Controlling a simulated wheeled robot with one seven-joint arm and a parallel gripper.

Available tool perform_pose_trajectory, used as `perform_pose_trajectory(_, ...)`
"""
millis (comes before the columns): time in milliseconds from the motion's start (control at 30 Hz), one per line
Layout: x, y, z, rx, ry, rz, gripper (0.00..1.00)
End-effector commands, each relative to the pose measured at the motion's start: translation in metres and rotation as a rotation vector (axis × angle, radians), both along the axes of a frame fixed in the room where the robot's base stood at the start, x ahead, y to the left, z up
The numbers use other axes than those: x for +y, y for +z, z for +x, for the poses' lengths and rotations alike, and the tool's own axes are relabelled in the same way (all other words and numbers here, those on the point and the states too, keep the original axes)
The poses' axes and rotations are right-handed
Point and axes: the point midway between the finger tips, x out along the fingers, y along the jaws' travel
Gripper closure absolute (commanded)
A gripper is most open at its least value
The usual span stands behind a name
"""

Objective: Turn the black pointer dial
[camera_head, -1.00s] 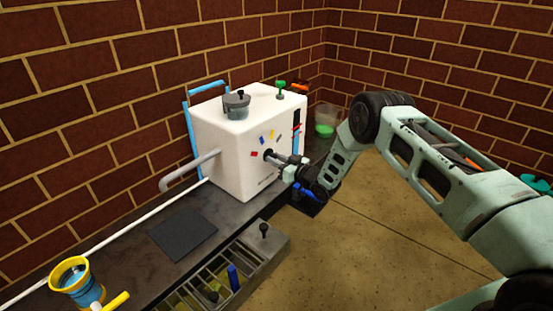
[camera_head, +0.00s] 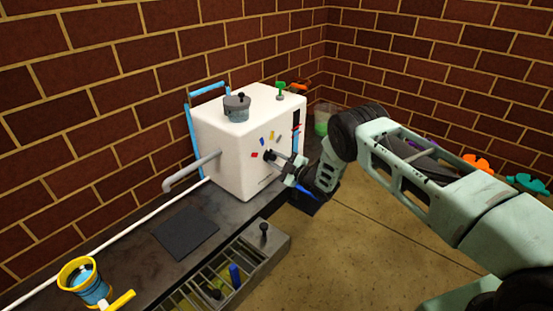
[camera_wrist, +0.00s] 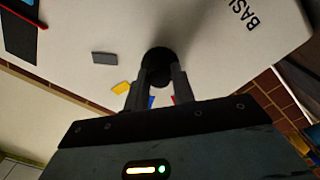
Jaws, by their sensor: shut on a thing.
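The black pointer dial (camera_wrist: 157,62) is on the front face of the white machine box (camera_head: 232,165), with small red, blue, yellow and grey marks around it. My gripper (camera_wrist: 158,82) has its two fingers closed on the dial from either side in the wrist view. In the head view my gripper (camera_head: 280,160) reaches the box face from the right, and its fingers cover most of the dial. Which mark the pointer faces is hidden.
A grey lidded pot (camera_head: 237,108) and a green-topped knob (camera_head: 280,89) are on top of the box. A grey pipe (camera_head: 190,172) sticks out at its left. A dark mat (camera_head: 186,233), an open slotted drawer (camera_head: 262,262) and a yellow-rimmed cup (camera_head: 90,284) are nearer.

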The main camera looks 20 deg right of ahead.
Motion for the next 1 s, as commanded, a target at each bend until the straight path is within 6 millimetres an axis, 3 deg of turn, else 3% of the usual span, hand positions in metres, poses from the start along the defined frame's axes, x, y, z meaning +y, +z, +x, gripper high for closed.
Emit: perform_pose_trajectory(1000, -0.0015, -0.0017, -0.0007, -0.511, 0.002, -0.707, 0.98)
